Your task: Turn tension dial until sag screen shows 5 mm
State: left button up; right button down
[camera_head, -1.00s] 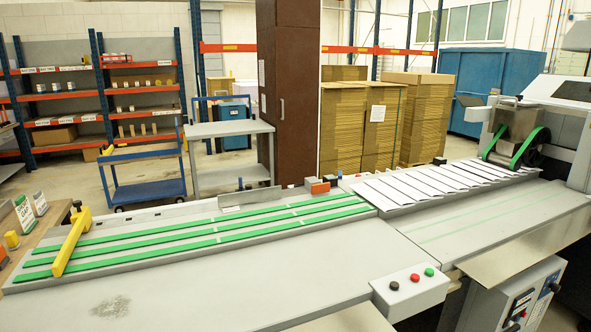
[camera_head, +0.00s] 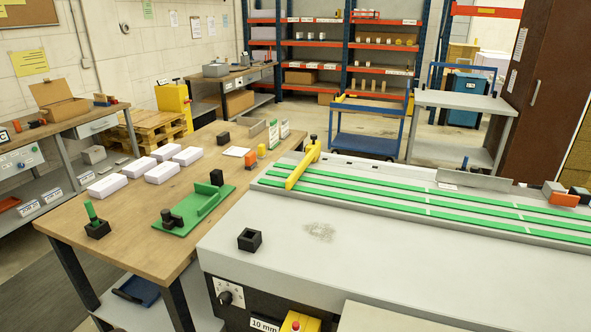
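A black round dial (camera_head: 226,297) sits on a white plate with markings on the front face of the grey machine, at the bottom of the head view. To its right, a white plate (camera_head: 264,325) reads "10 mm", partly cut off by the frame's lower edge; I cannot tell whether it is the sag screen or a label. The dial's pointer setting is too small to read. Neither of my grippers is in view.
Green belts (camera_head: 420,205) and a yellow bar (camera_head: 303,166) lie on the machine top. A black open holder (camera_head: 249,240) stands at its left. A wooden table (camera_head: 130,213) on the left carries white stacks (camera_head: 161,171) and a green fixture (camera_head: 194,210). Grey floor shows between benches.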

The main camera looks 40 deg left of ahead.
aim_at(224, 300)
jog(key=u, duration=1.65)
